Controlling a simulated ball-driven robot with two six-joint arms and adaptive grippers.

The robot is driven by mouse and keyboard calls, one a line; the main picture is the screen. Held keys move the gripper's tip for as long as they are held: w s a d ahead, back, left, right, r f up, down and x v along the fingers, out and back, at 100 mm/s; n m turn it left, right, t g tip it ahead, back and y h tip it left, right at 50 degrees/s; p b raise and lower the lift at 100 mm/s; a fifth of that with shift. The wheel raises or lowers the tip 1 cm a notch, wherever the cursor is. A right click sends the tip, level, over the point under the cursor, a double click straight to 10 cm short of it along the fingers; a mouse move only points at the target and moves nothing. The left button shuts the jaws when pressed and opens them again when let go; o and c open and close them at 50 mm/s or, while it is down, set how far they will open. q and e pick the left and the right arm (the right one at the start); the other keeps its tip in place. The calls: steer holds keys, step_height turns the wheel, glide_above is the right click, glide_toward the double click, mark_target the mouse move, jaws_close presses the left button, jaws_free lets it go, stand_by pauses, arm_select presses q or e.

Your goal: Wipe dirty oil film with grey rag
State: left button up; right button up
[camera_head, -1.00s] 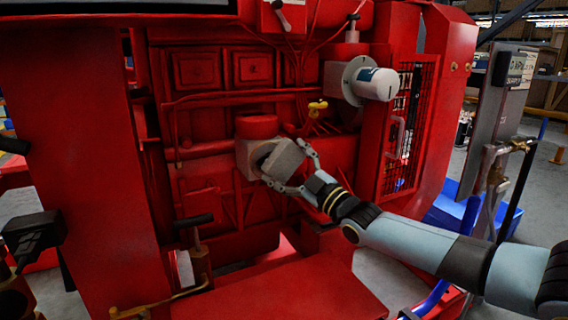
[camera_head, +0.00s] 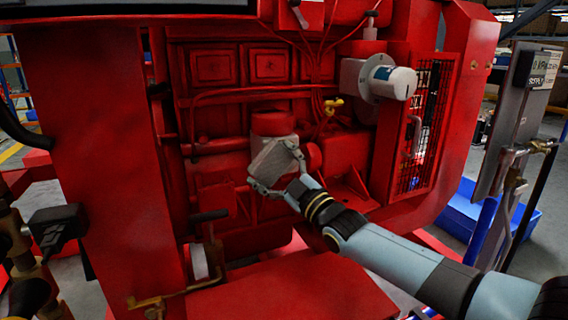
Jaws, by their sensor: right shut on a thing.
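My right gripper (camera_head: 276,173) is shut on the grey rag (camera_head: 276,160), a pale grey block-like pad between its fingers. The rag is up against the grey housing below a round red cap (camera_head: 272,122) on the engine's side. It covers most of that housing's face, and I cannot tell rag from housing exactly at their border. I cannot see the dirty oil film; it may be behind the rag. My left gripper is not in view.
The red engine (camera_head: 215,110) fills the middle. A white cylinder (camera_head: 388,82) and yellow handle (camera_head: 333,105) stick out above right of my gripper. A mesh guard (camera_head: 415,150) is at right. A T-handle (camera_head: 208,216) and red ledge (camera_head: 290,290) lie below.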

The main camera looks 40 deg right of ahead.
steer(key=shift+s+a+r+p, duration=0.1)
steer(key=shift+s+a+p, duration=0.05)
steer(key=shift+s+p, duration=0.3)
steer(key=s+p, duration=0.1)
steer(key=s, duration=0.1)
steer(key=s+a+p, duration=0.1)
steer(key=shift+s, duration=0.35)
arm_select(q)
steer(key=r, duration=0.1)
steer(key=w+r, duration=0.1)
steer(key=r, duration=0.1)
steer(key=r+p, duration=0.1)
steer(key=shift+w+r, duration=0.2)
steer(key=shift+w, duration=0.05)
arm_select(e)
steer(key=shift+s, duration=0.65)
